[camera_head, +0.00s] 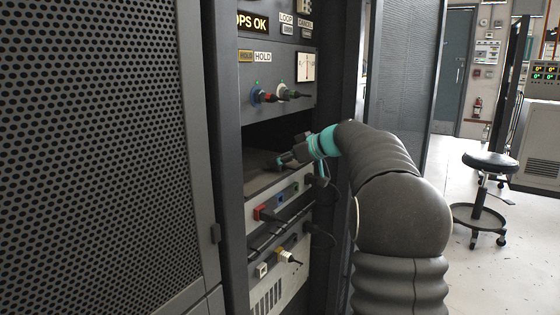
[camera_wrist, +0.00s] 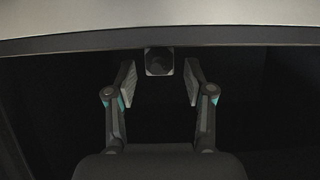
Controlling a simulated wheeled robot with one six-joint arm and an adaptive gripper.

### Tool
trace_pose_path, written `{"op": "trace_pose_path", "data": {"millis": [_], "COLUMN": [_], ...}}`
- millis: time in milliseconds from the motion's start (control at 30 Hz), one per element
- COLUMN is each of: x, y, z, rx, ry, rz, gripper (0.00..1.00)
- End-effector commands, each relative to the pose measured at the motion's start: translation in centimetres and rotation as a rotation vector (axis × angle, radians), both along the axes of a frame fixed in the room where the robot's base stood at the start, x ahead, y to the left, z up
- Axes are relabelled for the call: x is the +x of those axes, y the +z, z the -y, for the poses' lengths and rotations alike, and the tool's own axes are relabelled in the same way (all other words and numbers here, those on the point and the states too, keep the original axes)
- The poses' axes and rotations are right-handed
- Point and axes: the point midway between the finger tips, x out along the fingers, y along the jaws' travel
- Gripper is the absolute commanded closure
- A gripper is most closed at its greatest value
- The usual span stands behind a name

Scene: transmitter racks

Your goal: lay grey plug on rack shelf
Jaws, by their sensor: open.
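My gripper (camera_head: 293,157) reaches into the dark recess of the rack, just above the grey rack shelf (camera_head: 258,178). In the wrist view my gripper (camera_wrist: 160,84) is open, with one finger on each side. A dark grey, square-ended plug (camera_wrist: 159,61) sits between the fingertips, with a visible gap to each finger. It appears to be the grey plug. In the head view it cannot be told apart from the dark fingertips. Whether it rests fully on the shelf is too dark to tell.
A perforated door (camera_head: 95,140) stands left. A stool (camera_head: 489,165) stands on open floor at right.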

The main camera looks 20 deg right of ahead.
Motion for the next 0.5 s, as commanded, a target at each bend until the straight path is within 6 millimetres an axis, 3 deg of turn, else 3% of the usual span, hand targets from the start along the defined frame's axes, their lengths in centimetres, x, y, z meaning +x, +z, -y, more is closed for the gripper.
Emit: {"op": "trace_pose_path", "data": {"millis": [167, 500], "x": [-1.1, -5.8], "y": [0.8, 3.6], "z": [1.0, 4.7], "rx": [0.0, -0.001], "ry": [-0.003, -0.003], "rz": [0.002, 0.002], "gripper": [0.47, 0.47]}}
